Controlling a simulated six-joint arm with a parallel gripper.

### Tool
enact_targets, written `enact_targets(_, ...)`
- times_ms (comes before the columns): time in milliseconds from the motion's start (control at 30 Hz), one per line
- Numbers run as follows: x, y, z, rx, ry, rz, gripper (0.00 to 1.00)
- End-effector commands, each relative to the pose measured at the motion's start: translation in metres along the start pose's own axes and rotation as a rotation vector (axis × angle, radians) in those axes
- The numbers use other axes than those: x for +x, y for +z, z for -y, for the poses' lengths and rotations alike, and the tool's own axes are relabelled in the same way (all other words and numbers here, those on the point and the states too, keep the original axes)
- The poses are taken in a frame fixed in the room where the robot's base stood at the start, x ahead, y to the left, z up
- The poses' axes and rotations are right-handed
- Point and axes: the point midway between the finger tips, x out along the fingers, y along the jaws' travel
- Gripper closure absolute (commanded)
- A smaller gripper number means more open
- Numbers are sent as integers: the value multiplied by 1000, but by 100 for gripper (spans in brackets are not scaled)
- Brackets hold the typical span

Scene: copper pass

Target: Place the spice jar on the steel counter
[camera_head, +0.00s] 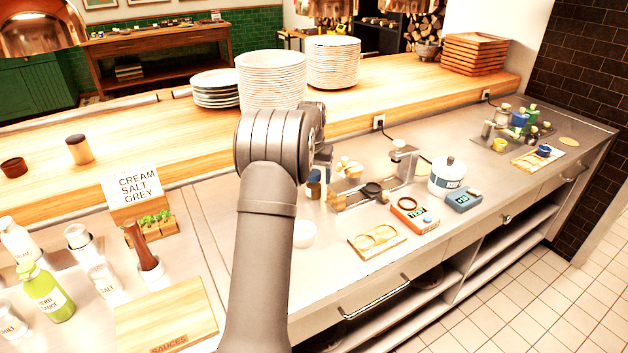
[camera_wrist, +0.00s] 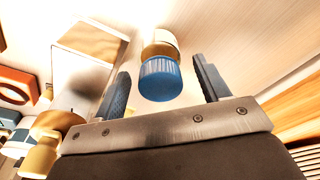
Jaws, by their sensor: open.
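A small jar with a ribbed blue lid and a cream and tan body (camera_wrist: 161,50) shows in the wrist view, and I take it for the spice jar. A small blue-topped jar (camera_head: 314,185) beside my arm in the head view looks like the same one. My gripper (camera_wrist: 163,78) is open, with one finger to each side of the lid in the wrist view and a visible gap on both sides. In the head view my gripper is mostly hidden behind my arm. The steel counter (camera_head: 460,222) runs from the middle to the right.
A metal rack (camera_head: 375,195) with small jars stands right of the blue-topped jar. A white bowl (camera_head: 304,234), a wooden tray (camera_head: 377,241), an orange device (camera_head: 414,215) and a white canister (camera_head: 447,177) are nearby. Stacked plates (camera_head: 271,80) stand on the wooden ledge behind.

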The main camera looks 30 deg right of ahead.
Motion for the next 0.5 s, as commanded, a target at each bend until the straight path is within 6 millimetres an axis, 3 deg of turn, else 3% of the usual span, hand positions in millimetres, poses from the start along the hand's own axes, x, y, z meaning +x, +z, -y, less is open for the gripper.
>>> enact_targets(300,-70,0,0,0,0,-2,31)
enact_targets(500,-95,0,0,0,0,0,31)
